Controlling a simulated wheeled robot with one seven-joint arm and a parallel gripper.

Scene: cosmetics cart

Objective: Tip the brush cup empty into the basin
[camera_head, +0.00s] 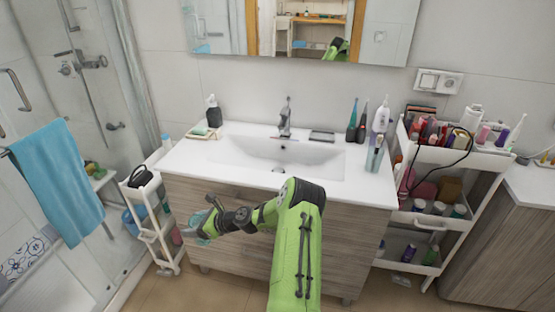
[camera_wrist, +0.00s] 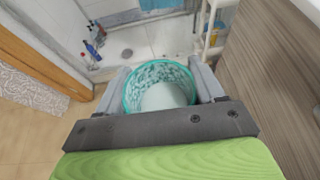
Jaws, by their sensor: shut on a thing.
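My gripper (camera_head: 208,221) is shut on a teal-rimmed cup (camera_wrist: 160,86), with one finger on each side of it in the wrist view. The wrist view looks into the cup's mouth and shows a speckled inner wall and a pale bottom; no brush handles stick out. In the head view the cup (camera_head: 203,231) is mostly hidden behind my gripper, in front of the vanity's left part and below counter height. Its tilt is hard to tell. The white basin (camera_head: 275,152) is set in the counter, behind and right of the cup, apart from it.
A soap dispenser (camera_head: 214,112) stands left of the basin. Toothbrushes and a tumbler (camera_head: 375,153) stand to its right. The faucet (camera_head: 285,117) rises at the back. A small white cart (camera_head: 146,205) is close to my gripper's left; a loaded cart (camera_head: 443,156) stands right.

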